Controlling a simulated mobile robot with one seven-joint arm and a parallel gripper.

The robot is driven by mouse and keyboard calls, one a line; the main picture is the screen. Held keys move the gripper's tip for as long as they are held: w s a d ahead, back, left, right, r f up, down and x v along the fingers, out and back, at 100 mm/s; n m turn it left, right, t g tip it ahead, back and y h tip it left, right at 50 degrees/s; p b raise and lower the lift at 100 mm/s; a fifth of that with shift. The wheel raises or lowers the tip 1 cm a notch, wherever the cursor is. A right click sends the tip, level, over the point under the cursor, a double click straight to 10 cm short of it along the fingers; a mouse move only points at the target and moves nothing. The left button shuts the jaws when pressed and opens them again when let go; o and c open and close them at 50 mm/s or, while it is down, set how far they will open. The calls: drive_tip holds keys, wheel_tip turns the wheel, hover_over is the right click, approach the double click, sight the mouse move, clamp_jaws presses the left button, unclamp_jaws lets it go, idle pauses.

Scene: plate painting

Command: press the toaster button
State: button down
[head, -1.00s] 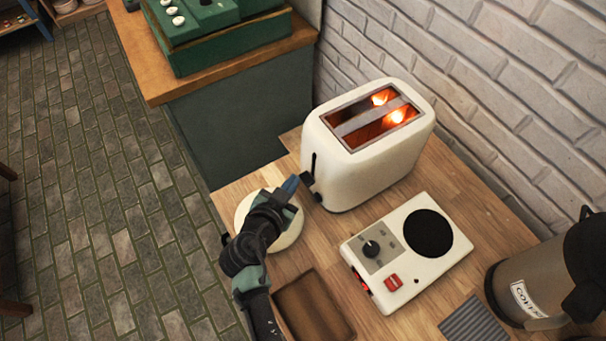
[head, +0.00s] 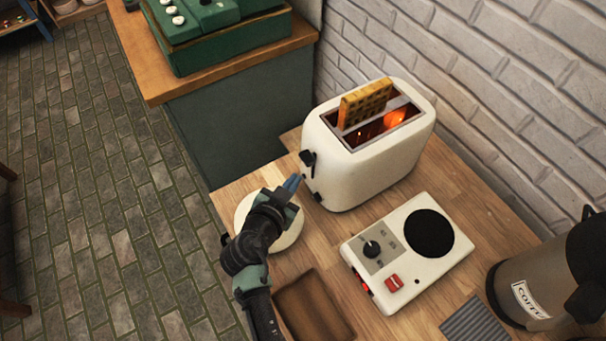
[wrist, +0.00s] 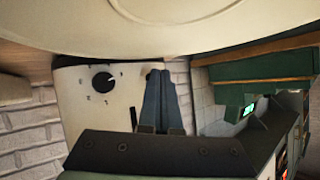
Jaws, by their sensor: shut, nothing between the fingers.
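The white toaster (head: 372,165) stands on the wooden counter with a waffle (head: 364,104) sticking up from one slot. The other slot glows orange. Its black lever (head: 308,158) is at the top of its track on the left end face. A black dial (head: 318,197) sits lower on that face and also shows in the wrist view (wrist: 104,82). I cannot clearly make out a separate button. My gripper (head: 292,183) is shut and empty, its blue fingertips close to that end face, below the lever. The fingers show in the wrist view (wrist: 160,75); contact cannot be told.
A cream plate (head: 288,238) lies under my gripper. A white device with a black disc (head: 415,260), a brown tray (head: 312,305) and a coffee pot (head: 535,275) stand nearer. A brick wall (head: 480,110) is behind the toaster. A green machine (head: 215,35) stands at the back left.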

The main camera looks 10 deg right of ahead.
drive_tip(key=shift+s+a, duration=0.25)
drive_tip(key=shift+a, duration=0.25)
drive_tip(key=shift+s+a+f+b, duration=0.1)
drive_tip(key=shift+s+a+b, duration=0.25)
drive_tip(key=shift+a, duration=0.3)
drive_tip(key=shift+s+a+f+b, duration=0.15)
drive_tip(key=shift+a+b, duration=0.25)
drive_tip(key=shift+a, duration=0.25)
drive_tip(key=shift+s+a+r+b, duration=0.15)
drive_tip(key=shift+s+a, duration=0.1)
drive_tip(key=shift+a, duration=0.3)
drive_tip(key=shift+s+a+r+b, duration=0.1)
drive_tip(key=shift+s+a+b, duration=0.1)
drive_tip(key=shift+a, duration=0.3)
